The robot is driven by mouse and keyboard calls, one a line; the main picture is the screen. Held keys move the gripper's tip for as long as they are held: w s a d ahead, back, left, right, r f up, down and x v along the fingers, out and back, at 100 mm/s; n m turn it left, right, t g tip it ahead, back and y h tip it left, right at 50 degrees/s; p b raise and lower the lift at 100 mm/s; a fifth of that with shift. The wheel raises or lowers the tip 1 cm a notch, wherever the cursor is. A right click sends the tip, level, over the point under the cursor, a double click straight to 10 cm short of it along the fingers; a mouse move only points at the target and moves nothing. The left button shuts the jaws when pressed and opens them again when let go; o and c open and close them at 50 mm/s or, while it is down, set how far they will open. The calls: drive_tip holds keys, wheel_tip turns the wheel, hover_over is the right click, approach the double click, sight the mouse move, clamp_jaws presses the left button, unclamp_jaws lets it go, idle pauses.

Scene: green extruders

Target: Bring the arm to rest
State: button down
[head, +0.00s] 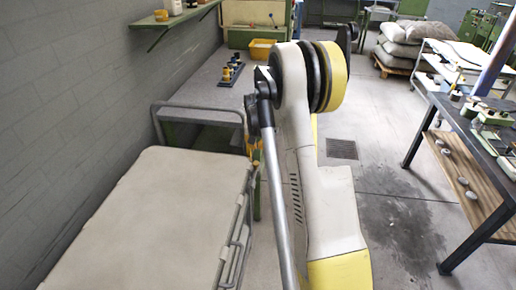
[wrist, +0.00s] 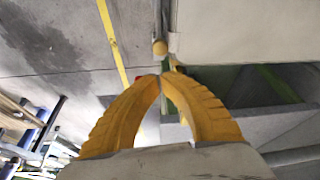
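My arm rises through the middle of the head view, with its white and yellow links bent at a large joint. My gripper (wrist: 161,77) shows in the wrist view as two ribbed yellow fingers arching inward. Their tips meet, and I see nothing held between them. In the head view, only a small yellow-orange part of what looks like the gripper (head: 254,150) shows, beside the grey tube and close to the trolley's far right corner. I cannot tell whether it touches the trolley.
A trolley (head: 150,215) with a bare beige top and grey rails stands at left along the brick wall. A grey bench (head: 200,97) lies beyond it. A dark worktable (head: 462,120) with parts stands at right. Sacks (head: 398,50) are piled behind. The floor between is open.

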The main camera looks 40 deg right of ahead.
drive_tip(key=shift+r, duration=0.25)
idle(0.4)
drive_tip(key=s+a+r+n+t, duration=0.1)
drive_tip(key=s+a+r+n, duration=0.1)
drive_tip(key=s+a+r, duration=0.55)
drive_tip(key=s+a+r+n+t, duration=0.1)
drive_tip(key=s+a+r+n, duration=0.1)
drive_tip(key=a+r, duration=0.9)
drive_tip(key=s+a+n+t+y, duration=0.2)
drive_tip(key=s+a+n, duration=0.2)
drive_tip(key=s+a, duration=1.1)
drive_tip(key=s, duration=0.3)
drive_tip(key=shift+a+f+y, duration=0.2)
drive_tip(key=shift+a+y, duration=0.1)
drive_tip(key=shift+s, duration=0.15)
